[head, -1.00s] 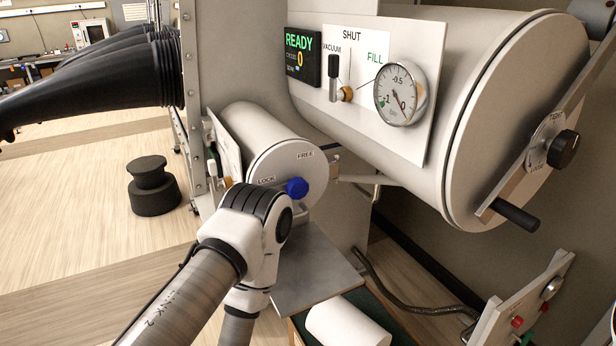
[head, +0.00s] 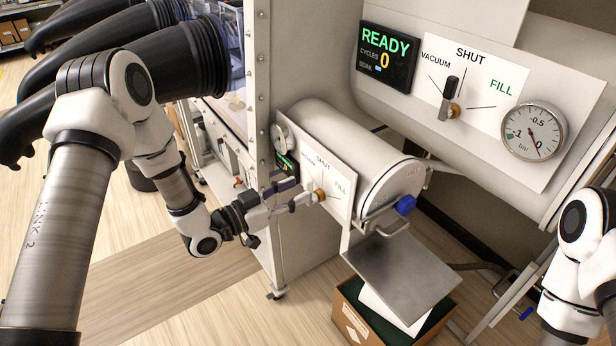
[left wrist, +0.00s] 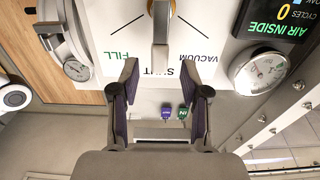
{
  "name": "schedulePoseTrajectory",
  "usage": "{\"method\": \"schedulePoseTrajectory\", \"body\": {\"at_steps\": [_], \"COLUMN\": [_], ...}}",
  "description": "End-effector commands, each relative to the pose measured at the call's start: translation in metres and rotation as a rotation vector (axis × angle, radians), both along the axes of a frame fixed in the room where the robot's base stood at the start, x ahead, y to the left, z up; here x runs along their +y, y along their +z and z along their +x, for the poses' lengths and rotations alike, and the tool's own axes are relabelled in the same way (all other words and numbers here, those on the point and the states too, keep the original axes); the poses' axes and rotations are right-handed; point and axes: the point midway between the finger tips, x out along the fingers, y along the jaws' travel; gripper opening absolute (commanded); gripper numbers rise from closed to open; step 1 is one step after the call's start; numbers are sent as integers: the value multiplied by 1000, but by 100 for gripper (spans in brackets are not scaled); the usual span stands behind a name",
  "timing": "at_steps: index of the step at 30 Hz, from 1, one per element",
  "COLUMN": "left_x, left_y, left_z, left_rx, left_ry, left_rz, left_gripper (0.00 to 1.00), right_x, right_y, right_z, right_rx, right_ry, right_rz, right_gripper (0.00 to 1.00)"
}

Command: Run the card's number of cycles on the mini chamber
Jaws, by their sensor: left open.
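The mini chamber (head: 345,135) is a small white cylinder below the large one. Its valve panel (head: 340,205) carries SHUT and FILL labels, with a brass hub and lever partly hidden by my gripper. My left gripper (head: 283,197) is at the panel's left side. In the left wrist view the open fingers (left wrist: 164,95) face the valve lever (left wrist: 160,28), which lines up with SHUT. The lever looks ahead of the fingertips; contact is unclear. The mini display (left wrist: 275,22) reads AIR INSIDE, CYCLES 0. A round gauge (left wrist: 258,70) is below it. The card is not identifiable.
The large chamber's display (head: 386,57) reads READY, CYCLES 0; its lever (head: 449,98) is at SHUT. A metal shelf (head: 400,275) juts out above a box (head: 365,320). My right arm is at the right edge. Black gloves hang upper left.

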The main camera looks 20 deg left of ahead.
Motion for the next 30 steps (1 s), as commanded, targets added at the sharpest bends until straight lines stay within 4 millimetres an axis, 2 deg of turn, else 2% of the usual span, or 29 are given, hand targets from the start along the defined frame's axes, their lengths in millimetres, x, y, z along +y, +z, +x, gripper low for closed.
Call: {"method": "schedulePoseTrajectory", "body": {"at_steps": [1, 6, 15, 19, 30], "left_x": [-8, -23, -26, -26, -25], "left_y": [3, 1, -1, -1, -1], "left_z": [8, 28, 33, 33, 33], "left_rx": [1, 2, 3, 4, 12], "left_ry": [-6, -3, 1, 1, 1], "left_rz": [6, 3, 0, 0, -11], "left_gripper": [46, 46, 46, 0, 0], "right_x": [0, 0, 0, 0, 0], "right_y": [7, 14, 14, 14, 13], "right_z": [0, 0, 0, 0, 0], "right_rx": [-1, -1, -1, -1, -1], "right_ry": [0, 0, 0, 0, 0], "right_rz": [0, 0, 0, 0, 0], "right_gripper": [0, 0, 0, 0, 0]}}
